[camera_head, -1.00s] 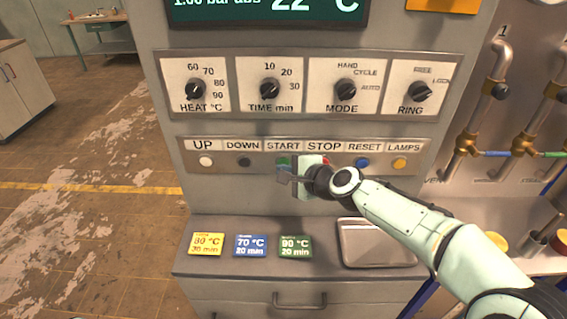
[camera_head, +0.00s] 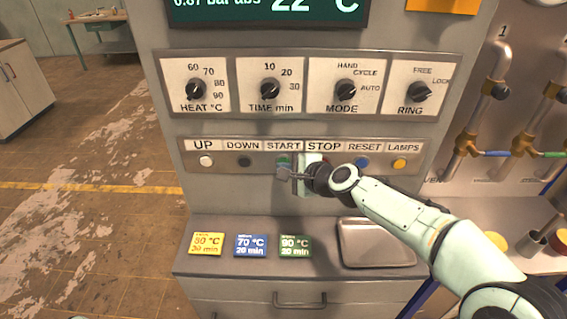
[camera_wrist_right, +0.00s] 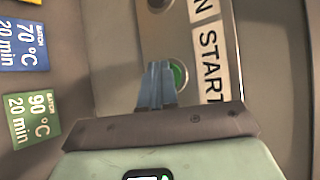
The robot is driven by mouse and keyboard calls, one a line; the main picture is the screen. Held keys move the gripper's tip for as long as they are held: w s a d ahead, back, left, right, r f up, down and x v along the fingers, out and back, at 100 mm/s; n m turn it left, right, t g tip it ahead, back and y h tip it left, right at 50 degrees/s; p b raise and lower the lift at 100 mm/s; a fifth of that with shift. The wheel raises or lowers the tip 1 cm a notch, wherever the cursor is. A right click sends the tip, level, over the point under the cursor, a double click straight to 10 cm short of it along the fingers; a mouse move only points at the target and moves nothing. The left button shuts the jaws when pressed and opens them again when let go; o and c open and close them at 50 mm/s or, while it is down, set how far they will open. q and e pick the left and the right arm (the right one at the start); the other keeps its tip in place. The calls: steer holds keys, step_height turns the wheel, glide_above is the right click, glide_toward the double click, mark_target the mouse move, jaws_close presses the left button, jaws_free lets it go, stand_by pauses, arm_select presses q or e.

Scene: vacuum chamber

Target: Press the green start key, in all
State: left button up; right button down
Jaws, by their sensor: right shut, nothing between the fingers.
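The green START key (camera_head: 284,160) is on the key strip of the grey panel, under the START label (camera_head: 283,146). My right gripper (camera_head: 283,173) is shut and empty, with its fingertips at the key and covering part of it. In the right wrist view the shut fingertips (camera_wrist_right: 158,72) overlap the left part of the green key (camera_wrist_right: 180,74). I cannot tell whether they touch it. The display (camera_head: 268,10) reads 0.87 bar abs and 22 °C.
The red STOP key beside START is mostly hidden by my right gripper. Other keys are UP (camera_head: 206,161), DOWN (camera_head: 244,162), RESET (camera_head: 362,163) and LAMPS (camera_head: 399,164). Knobs (camera_head: 269,90) sit above. Batch cards (camera_head: 251,245) and a metal tray (camera_head: 376,258) lie on the ledge below.

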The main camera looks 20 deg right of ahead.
steer(key=shift+s, duration=0.1)
steer(key=shift+s+a, duration=0.2)
steer(key=shift+s, duration=0.5)
steer(key=shift+s, duration=0.1)
steer(key=shift+s+a+b, duration=0.15)
steer(key=shift+s+a, duration=0.1)
steer(key=shift+s, duration=0.5)
steer(key=shift+s+a+b, duration=0.1)
steer(key=shift+s+a, duration=0.1)
steer(key=shift+s, duration=0.6)
steer(key=shift+s+a+b, duration=0.15)
steer(key=shift+s+a, duration=0.1)
steer(key=shift+s, duration=0.5)
steer(key=shift+f, duration=0.1)
